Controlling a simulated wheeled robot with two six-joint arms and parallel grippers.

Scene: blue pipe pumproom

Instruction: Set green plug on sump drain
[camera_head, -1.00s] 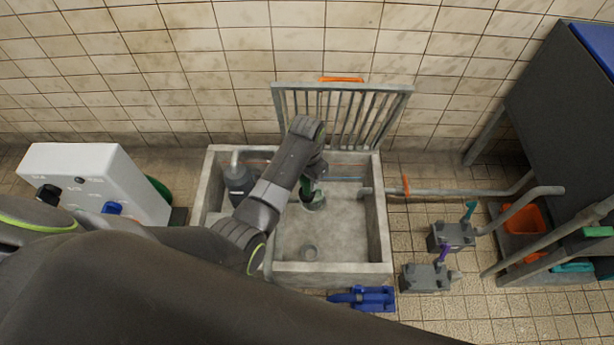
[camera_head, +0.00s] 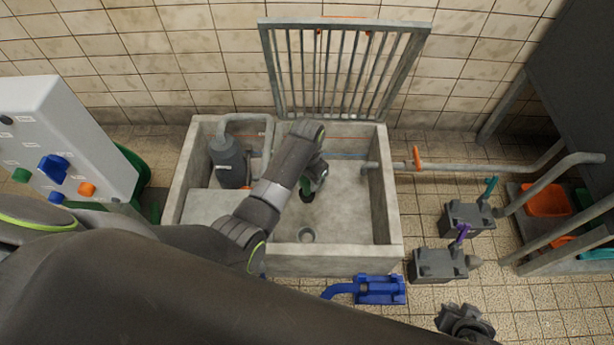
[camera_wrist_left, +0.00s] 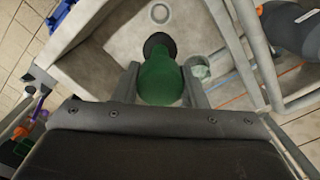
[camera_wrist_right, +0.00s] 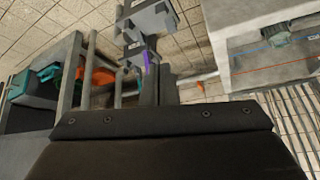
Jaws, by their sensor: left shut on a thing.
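The green plug (camera_head: 306,191) has a dark, round lower end. My left gripper (camera_wrist_left: 160,90) is shut on the plug (camera_wrist_left: 161,80) and holds it over the basin floor; its height above the floor is hard to judge. The sump drain (camera_head: 306,235) is a round grey ring in the floor, nearer the basin's front wall than the plug. The drain (camera_wrist_left: 160,13) also shows beyond the plug in the left wrist view. My right gripper (camera_head: 465,322) is outside the basin at lower right, its fingers close together and empty.
The concrete basin (camera_head: 335,262) has a raised grate (camera_head: 345,70) behind it and a grey pump (camera_head: 229,163) at left. A pale round fitting (camera_wrist_left: 200,68) is beside the plug. A blue tool (camera_head: 378,290) and grey valve blocks (camera_head: 437,264) lie outside, front right.

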